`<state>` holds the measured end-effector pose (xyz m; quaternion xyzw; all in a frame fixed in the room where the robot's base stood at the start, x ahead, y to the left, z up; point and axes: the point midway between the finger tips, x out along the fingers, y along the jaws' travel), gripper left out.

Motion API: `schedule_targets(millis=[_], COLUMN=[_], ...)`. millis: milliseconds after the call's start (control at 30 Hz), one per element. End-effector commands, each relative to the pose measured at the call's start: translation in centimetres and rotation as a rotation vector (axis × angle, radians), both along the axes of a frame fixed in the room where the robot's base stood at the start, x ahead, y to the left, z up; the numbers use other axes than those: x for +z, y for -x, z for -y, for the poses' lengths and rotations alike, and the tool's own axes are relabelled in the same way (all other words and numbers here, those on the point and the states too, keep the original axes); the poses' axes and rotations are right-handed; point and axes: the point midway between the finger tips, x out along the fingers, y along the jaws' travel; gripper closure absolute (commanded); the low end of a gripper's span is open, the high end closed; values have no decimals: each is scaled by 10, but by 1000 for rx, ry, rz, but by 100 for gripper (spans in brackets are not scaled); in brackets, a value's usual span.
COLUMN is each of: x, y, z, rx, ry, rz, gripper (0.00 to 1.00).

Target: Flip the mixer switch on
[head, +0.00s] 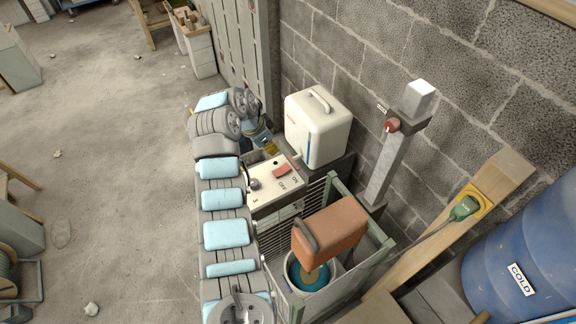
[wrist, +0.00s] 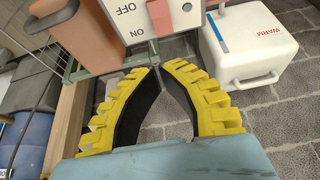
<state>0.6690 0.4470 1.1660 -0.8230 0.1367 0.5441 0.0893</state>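A white control panel (head: 265,188) marked OFF and ON carries a pink switch (head: 281,171) and a dark knob (head: 253,184). In the wrist view the pink switch (wrist: 160,17) is at the top edge, partly cut off, beside the labels; its setting is unclear. The terracotta mixer (head: 335,222) stands over a bucket (head: 327,283) with blue contents. My gripper (head: 270,148) is just behind the panel in the head view, apart from the switch. In the wrist view its yellow fingertips (wrist: 161,66) come together below the switch, with nothing seen between them.
A white case marked WARM (wrist: 245,45) stands close to the panel; it also shows in the head view (head: 318,128). A green metal frame (head: 375,262) surrounds the bucket. A post with a red knob (head: 392,126) stands by the wall, and a blue COLD barrel (head: 525,255) is at right.

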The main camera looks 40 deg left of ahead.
Motion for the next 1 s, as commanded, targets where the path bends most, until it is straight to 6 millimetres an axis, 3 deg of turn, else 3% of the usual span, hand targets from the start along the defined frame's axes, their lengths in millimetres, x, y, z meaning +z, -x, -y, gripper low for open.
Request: schedule_targets(millis=[267,1000], x=[-4,-72], y=[-2,-31], z=[1,10], rx=[1,2], ry=[1,0], rz=[1,3], gripper=[100,100])
